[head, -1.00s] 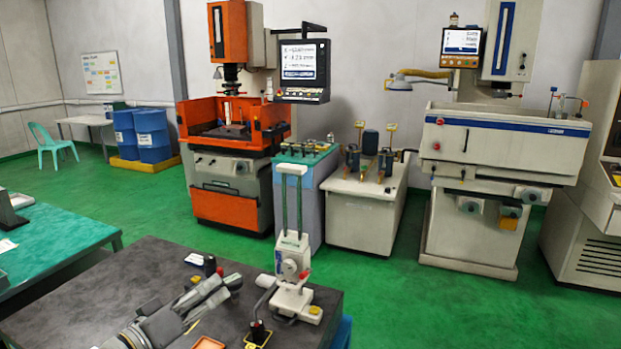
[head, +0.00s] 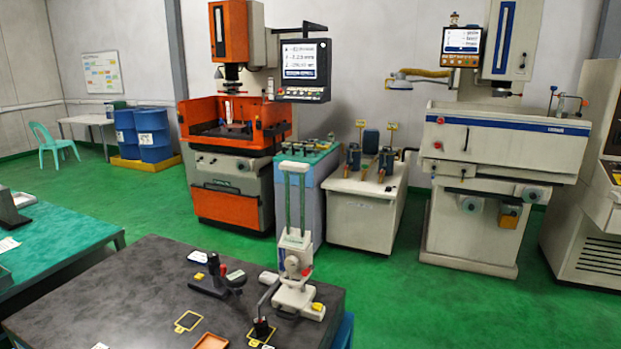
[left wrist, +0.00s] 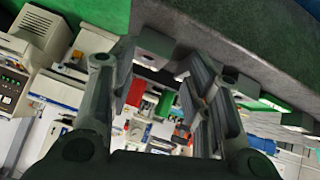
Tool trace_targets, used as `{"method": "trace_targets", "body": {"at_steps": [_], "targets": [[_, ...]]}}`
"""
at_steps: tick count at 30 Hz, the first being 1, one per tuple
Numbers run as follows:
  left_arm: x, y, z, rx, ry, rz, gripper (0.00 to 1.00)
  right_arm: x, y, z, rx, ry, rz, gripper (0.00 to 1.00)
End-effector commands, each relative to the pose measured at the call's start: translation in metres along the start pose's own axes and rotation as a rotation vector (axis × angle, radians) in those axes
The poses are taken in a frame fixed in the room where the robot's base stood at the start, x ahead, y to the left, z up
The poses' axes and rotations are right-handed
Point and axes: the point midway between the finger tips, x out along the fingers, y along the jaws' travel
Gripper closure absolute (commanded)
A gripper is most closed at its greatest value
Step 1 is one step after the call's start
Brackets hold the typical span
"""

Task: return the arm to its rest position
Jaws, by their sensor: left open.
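My left gripper (left wrist: 161,82) shows in the left wrist view with its two fingers apart and nothing between them. It does not show in the head view, and no part of my left arm shows there. In the wrist view a grey slab (left wrist: 235,30), which looks like a table edge, lies close above the fingers in the picture; the room behind appears tilted. My right gripper is in neither view.
The dark worktable (head: 110,290) bears a black fixture (head: 215,280), a white device with a green frame (head: 297,270), an orange tray (head: 211,342) and yellow-edged pads (head: 188,321). A teal table (head: 60,240) stands left. Machines (head: 231,180) line the back; green floor (head: 380,300) is clear at right.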

Motion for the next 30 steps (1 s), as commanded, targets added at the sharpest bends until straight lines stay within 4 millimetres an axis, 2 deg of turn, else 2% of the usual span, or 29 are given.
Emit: {"method": "trace_targets", "body": {"at_steps": [1, 3, 9, 13, 15, 23, 26, 30], "targets": [[-0.008, 0.0, 0.022, 0.005, -0.059, -0.034, 0.55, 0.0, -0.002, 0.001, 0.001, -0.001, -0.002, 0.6], [-0.018, -0.004, 0.048, 0.018, -0.137, -0.083, 0.55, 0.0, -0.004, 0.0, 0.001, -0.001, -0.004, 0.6], [-0.055, -0.013, 0.11, 0.028, -0.339, -0.194, 0.55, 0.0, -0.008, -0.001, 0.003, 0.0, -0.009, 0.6], [-0.082, -0.017, 0.144, 0.02, -0.465, -0.253, 0.55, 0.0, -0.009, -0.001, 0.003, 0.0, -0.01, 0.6], [-0.058, -0.023, 0.153, 0.027, -0.462, -0.249, 0.55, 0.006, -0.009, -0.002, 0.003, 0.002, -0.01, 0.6], [0.003, -0.037, 0.196, 0.026, -0.486, -0.242, 0.55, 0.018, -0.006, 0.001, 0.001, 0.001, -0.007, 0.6], [0.031, -0.044, 0.221, 0.026, -0.5, -0.24, 0.55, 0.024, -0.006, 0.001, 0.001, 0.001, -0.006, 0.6], [0.078, -0.056, 0.273, 0.026, -0.524, -0.235, 0.55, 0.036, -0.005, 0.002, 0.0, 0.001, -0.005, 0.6]]}}
